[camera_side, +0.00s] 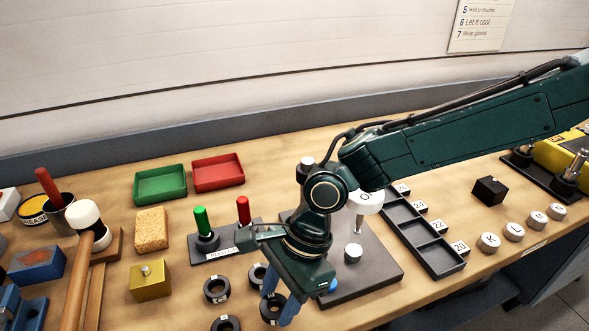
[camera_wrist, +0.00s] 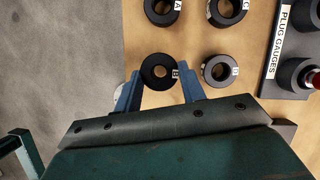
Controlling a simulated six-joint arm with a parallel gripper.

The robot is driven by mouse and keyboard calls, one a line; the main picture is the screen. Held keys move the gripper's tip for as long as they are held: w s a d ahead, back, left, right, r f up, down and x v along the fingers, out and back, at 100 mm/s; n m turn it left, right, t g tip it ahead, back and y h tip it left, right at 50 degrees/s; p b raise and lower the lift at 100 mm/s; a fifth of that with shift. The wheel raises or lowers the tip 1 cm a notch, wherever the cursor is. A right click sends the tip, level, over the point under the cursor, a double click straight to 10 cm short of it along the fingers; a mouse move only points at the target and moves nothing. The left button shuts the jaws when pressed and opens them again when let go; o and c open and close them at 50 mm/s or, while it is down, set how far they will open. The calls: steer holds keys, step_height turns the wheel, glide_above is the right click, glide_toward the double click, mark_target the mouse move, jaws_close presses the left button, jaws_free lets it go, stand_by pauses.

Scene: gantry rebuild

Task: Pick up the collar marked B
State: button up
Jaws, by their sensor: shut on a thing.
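My gripper (camera_wrist: 157,88) points down with its two blue fingers on either side of a black ring collar (camera_wrist: 160,71), shut on it. In the side view this collar (camera_side: 272,309) is at the front edge of the group, between the fingers (camera_side: 277,300). Its white tag is partly covered by a finger, and I cannot read the letter surely. In the wrist view a second collar (camera_wrist: 217,71) lies just to the right, its tag small and unclear. The collars marked A (camera_wrist: 162,11) and C (camera_wrist: 226,11) lie in the row above. I cannot tell whether the held collar is off the bench.
Plug gauges with green (camera_side: 201,222) and red (camera_side: 243,211) handles stand behind the collars. A brass block (camera_side: 150,281), a sponge (camera_side: 151,229) and a mallet (camera_side: 84,265) are to the left. A dark plate (camera_side: 374,284) and a slotted tray (camera_side: 422,238) lie to the right.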

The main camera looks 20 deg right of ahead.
mark_target(280, 302)
step_height(280, 302, up, 8)
steer(key=shift+f, duration=0.15)
stand_by(0.6)
